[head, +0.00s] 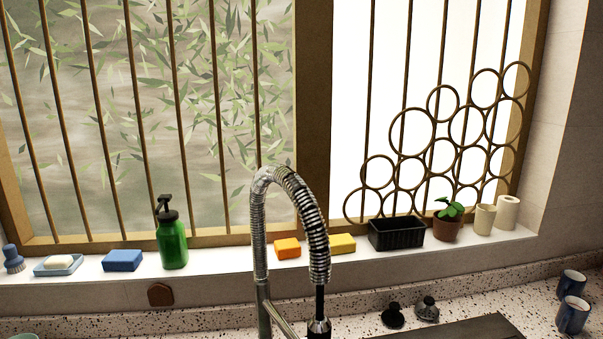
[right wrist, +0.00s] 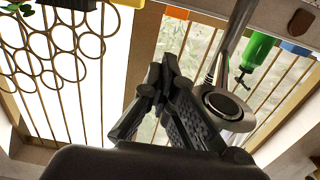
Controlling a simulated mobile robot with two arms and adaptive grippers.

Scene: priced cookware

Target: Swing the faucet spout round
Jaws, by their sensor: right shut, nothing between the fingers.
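The faucet rises in the middle of the head view. Its coiled steel spout (head: 287,187) arches up and over, with the black-tipped spray head (head: 319,325) hanging at the bottom edge. In the right wrist view, the picture is upside down, and the spray head (right wrist: 222,105) shows its round opening close up. My right gripper (right wrist: 168,68) is shut and empty, just left of the spray head in that view. Whether its fingers touch the spray head I cannot tell. Neither gripper shows in the head view.
The windowsill holds a green soap bottle (head: 172,240), a blue sponge (head: 122,260), orange (head: 287,248) and yellow (head: 342,244) sponges, a black planter (head: 397,233) and a potted plant (head: 447,226). Blue mugs (head: 573,314) stand at the right. Window bars (head: 216,120) run behind.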

